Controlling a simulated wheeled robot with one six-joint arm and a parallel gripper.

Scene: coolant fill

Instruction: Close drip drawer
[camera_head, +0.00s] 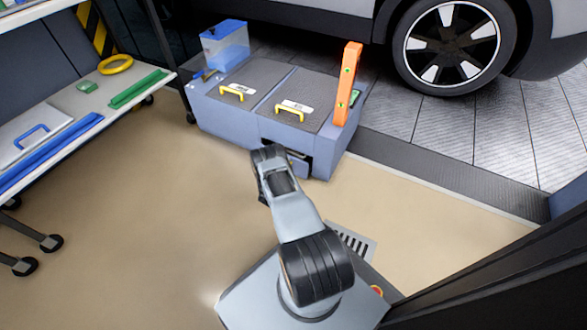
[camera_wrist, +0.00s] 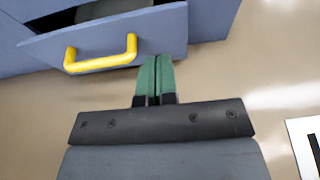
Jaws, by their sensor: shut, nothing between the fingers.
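The drip drawer (camera_wrist: 108,51) is blue-grey with a yellow handle (camera_wrist: 101,55) on its front. In the wrist view it stands partly open, with its dark inside showing behind the front panel. It sits low in the blue-grey cabinet; in the head view the drawer (camera_head: 299,164) is partly hidden by my arm. My gripper (camera_wrist: 157,58) has green fingers, shut together and empty. Their tips are at the lower edge of the drawer front, right of the handle. I cannot tell whether they touch it. In the head view the fingers are hidden behind my wrist.
The cabinet (camera_head: 225,113) has two lids with yellow handles, a blue-filled container (camera_head: 226,52) and an upright orange level (camera_head: 347,85) on top. A car wheel (camera_head: 457,45) is behind it. A wheeled shelf cart (camera_head: 66,108) stands left. Floor (camera_head: 150,215) between is clear.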

